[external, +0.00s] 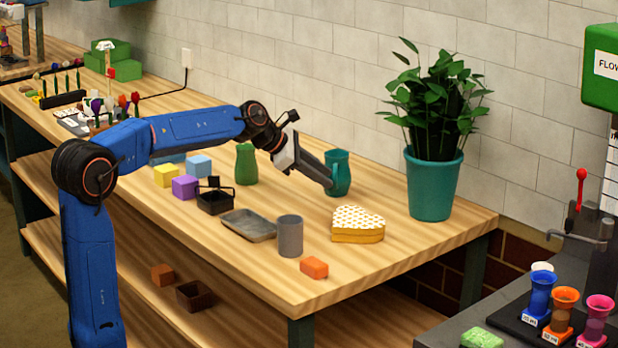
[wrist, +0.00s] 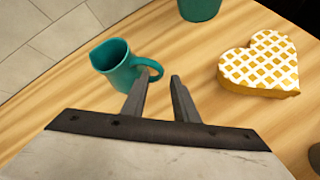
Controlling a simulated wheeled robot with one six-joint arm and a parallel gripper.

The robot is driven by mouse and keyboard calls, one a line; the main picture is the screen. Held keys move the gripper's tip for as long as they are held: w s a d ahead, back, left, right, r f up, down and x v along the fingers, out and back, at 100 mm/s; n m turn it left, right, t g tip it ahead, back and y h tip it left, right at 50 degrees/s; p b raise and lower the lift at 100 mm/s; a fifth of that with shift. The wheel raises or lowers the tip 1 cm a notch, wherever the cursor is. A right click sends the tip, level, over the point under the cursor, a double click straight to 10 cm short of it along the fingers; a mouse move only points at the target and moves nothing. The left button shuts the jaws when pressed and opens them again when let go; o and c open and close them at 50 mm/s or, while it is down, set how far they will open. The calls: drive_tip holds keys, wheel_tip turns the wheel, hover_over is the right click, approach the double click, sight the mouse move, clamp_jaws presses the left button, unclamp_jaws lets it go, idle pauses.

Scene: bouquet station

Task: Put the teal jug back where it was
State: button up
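The teal jug (external: 340,170) stands upright on the wooden table near the wall, left of the potted plant. In the wrist view the jug (wrist: 115,65) shows its open mouth, with its handle towards my fingers. My gripper (external: 328,182) reaches down beside the jug; in the wrist view my gripper (wrist: 160,78) has its two fingers apart. The end of the handle lies at the gap between the fingertips, close to the left finger. I cannot tell whether a finger touches it.
A heart-shaped box (external: 357,225) and a teal plant pot (external: 434,185) stand right of the jug. A green vase (external: 246,164) stands left. A grey cup (external: 290,235), a grey tray (external: 249,225) and an orange block (external: 314,268) are nearer the front edge.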

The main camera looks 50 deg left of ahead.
drive_tip(key=v, duration=1)
drive_tip(key=shift+s, duration=0.25)
drive_tip(key=shift+a+r, duration=0.1)
